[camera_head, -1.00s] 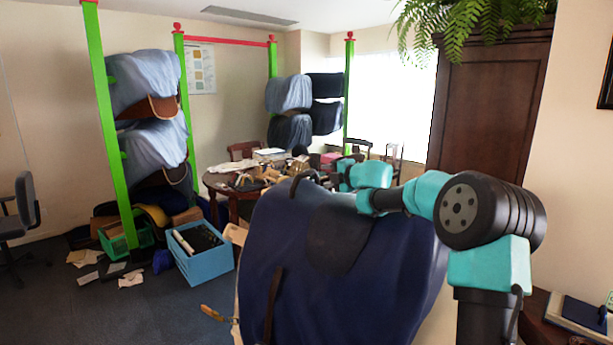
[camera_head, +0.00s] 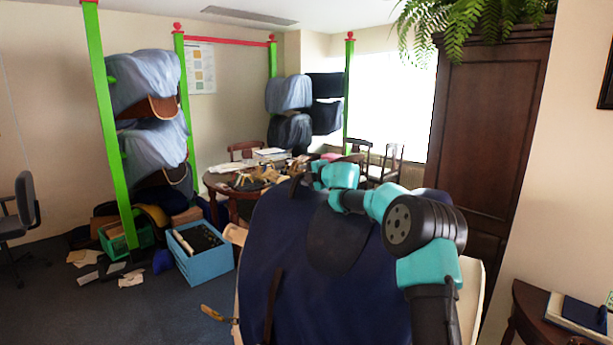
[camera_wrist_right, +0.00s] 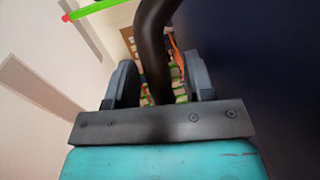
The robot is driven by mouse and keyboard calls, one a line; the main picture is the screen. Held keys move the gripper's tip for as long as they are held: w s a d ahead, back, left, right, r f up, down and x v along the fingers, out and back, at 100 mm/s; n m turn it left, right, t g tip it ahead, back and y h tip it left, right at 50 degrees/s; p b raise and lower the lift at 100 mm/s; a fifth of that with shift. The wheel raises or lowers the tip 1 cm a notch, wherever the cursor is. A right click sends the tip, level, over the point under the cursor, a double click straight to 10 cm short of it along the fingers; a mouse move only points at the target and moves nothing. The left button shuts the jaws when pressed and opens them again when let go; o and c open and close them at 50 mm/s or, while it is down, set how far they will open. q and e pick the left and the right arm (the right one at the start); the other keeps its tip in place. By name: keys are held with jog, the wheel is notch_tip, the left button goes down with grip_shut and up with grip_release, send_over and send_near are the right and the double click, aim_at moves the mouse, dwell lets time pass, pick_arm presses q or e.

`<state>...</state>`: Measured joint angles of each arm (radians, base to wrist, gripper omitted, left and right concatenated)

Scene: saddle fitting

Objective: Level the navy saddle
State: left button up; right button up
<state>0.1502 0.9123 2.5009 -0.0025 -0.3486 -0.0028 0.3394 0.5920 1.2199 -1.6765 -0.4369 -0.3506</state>
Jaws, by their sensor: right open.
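The navy saddle (camera_head: 285,255) fills the lower middle of the head view, with a darker flap (camera_head: 338,240) near its top. My right arm reaches over it from the right, and my right gripper (camera_wrist_right: 160,85) is at the saddle's far upper edge. In the right wrist view its two fingers are apart, on either side of a dark curved bar (camera_wrist_right: 157,45). I cannot tell whether they touch it. Navy surface fills the right of that view. In the head view the fingertips are mostly hidden by my wrist. My left gripper is not in view.
Behind the saddle stands a cluttered round table (camera_head: 222,182) with chairs. A blue crate (camera_head: 205,268) sits on the floor at left, near a green rack post (camera_head: 117,160). A dark wardrobe (camera_head: 485,130) and a small side table (camera_head: 530,305) are at right.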

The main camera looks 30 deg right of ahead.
grip_shut()
dwell(0.4)
